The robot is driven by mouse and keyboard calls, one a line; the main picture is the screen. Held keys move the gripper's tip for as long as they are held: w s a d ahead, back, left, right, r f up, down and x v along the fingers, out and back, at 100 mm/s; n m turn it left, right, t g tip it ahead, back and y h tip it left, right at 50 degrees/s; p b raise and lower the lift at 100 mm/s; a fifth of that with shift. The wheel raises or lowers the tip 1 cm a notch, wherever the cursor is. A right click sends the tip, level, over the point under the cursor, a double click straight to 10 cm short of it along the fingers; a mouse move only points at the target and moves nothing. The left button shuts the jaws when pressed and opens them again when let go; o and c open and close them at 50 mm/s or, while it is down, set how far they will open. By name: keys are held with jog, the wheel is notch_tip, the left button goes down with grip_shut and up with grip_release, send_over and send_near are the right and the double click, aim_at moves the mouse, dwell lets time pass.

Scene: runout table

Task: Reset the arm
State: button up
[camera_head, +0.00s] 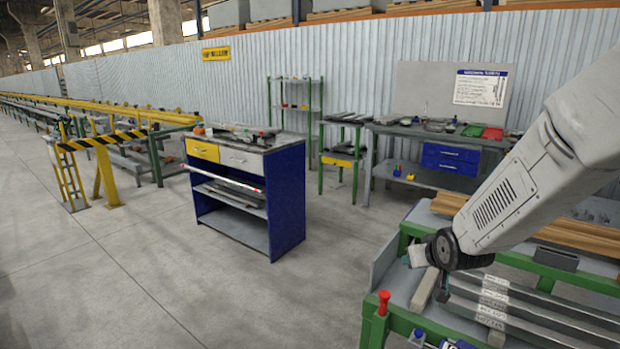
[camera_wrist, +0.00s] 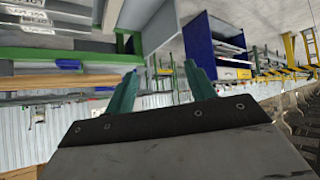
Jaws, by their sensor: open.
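My arm reaches in from the right of the head view, over the green-framed runout table (camera_head: 400,322). In the wrist view my gripper (camera_wrist: 160,85) shows two teal fingers spread apart, with nothing between them. The wrist picture appears upside down. In the head view the gripper end is small and partly hidden by my wrist. Grey metal bars (camera_head: 540,310) with white labels lie on the table below my arm. The labels also show at the top left of the wrist view.
A blue workbench (camera_head: 285,195) with a yellow drawer stands in the middle. A red knob (camera_head: 384,300) rises at the table's near corner. Wooden beams (camera_head: 590,238) lie behind the bars. A bench with blue drawers (camera_head: 450,158) is along the wall. The floor at left front is clear.

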jog(key=s+r+g, duration=0.3)
jog(key=s+r, duration=0.1)
jog(key=s, duration=0.8)
jog(key=s+r+g, duration=0.2)
jog(key=s+r, duration=0.2)
jog(key=s, duration=0.8)
jog(key=s+r+m+g, duration=0.1)
jog(key=s+r+g, duration=0.2)
jog(key=s, duration=0.9)
jog(key=shift+s+a+r+g, duration=0.3)
jog(key=shift+s+r, duration=0.1)
jog(key=shift+r, duration=0.55)
